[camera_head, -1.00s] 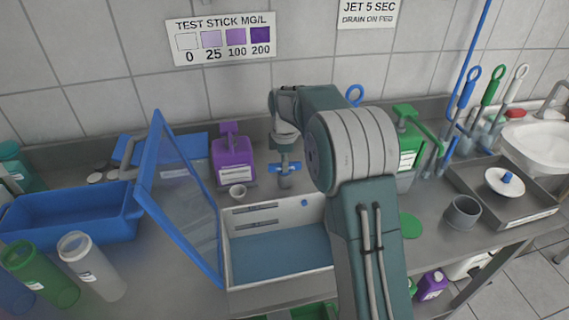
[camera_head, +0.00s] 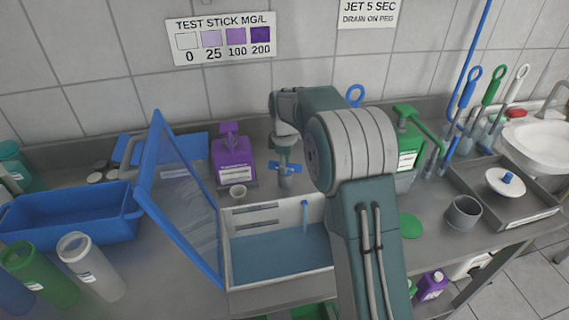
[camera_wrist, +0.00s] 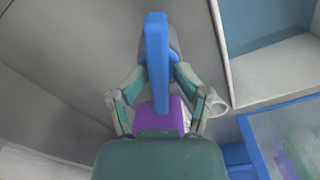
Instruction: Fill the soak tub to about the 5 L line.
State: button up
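The soak tub (camera_head: 284,278) is a white open box in the middle of the counter, with blue-tinted liquid (camera_head: 275,257) low inside. Its clear, blue-framed lid (camera_head: 180,200) stands open to the left. A thin blue vertical streak (camera_head: 305,216), looking like a stream, runs down inside the back wall. My gripper (camera_head: 285,167) is behind the tub, at a blue tap handle (camera_head: 294,165). In the wrist view, my fingers (camera_wrist: 158,85) close around the blue bar of the handle (camera_wrist: 156,50). I cannot read any litre lines.
A purple bottle (camera_head: 233,160) and small white cup (camera_head: 238,191) stand left of the tap. A blue tray (camera_head: 70,215) and tall canisters (camera_head: 92,266) are at left; a grey cup (camera_head: 463,212) is at right.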

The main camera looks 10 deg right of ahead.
jog(key=shift+r, duration=0.1)
jog(key=shift+w+r, duration=0.1)
jog(key=shift+r, duration=0.15)
notch_tip(320, 180, up, 11)
dwell(0.3)
dwell(6.9)
